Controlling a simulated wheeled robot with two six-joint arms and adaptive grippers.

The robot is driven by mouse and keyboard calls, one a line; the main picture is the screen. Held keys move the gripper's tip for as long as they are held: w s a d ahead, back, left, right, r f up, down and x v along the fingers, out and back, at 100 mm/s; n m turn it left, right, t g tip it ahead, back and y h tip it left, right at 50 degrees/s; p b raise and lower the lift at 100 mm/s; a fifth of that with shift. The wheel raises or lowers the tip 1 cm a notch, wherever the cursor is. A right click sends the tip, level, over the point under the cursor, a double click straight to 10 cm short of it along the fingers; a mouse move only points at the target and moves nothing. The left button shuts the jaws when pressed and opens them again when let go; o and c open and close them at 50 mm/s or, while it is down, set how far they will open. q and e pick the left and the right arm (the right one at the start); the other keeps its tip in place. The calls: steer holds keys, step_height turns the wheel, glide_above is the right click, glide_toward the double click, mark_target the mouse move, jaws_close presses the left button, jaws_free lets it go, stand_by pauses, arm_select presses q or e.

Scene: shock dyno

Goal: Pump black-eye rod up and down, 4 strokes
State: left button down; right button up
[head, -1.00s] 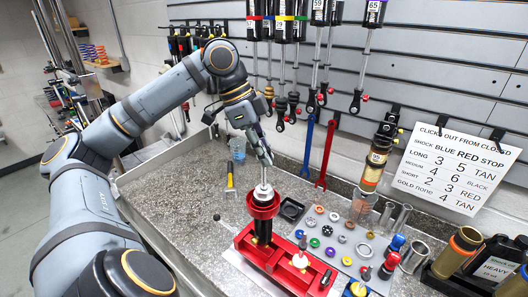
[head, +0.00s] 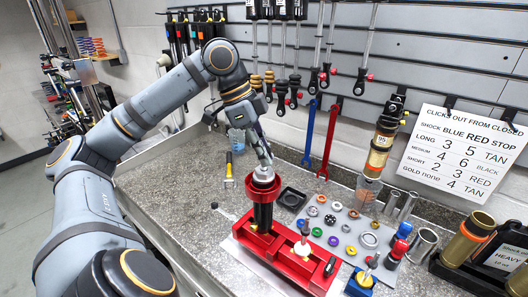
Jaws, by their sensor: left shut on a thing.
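A black shock body (head: 263,214) stands upright in a red vise (head: 250,240) on the bench. A red collar (head: 264,188) with a silver top surrounds its upper end. My left gripper (head: 265,165) is directly above the collar, pointing down, and is shut on the top of the rod. Its fingers hide the black eye, and almost no bare rod shows between the fingertips and the silver top. My right gripper is not in the head view.
A mat (head: 349,252) with several small coloured parts lies right of the vise. A black tray (head: 292,199) is behind it.

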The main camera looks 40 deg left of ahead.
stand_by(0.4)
arm_select(q)
step_height(320, 180, up, 6)
steer(key=p, duration=0.6)
steer(key=shift+r, duration=0.15)
stand_by(0.3)
step_height(320, 180, down, 6)
steer(key=b, duration=0.6)
steer(key=shift+f, duration=0.2)
steer(key=shift+r, duration=0.15)
step_height(320, 180, up, 6)
steer(key=p, duration=0.6)
stand_by(0.5)
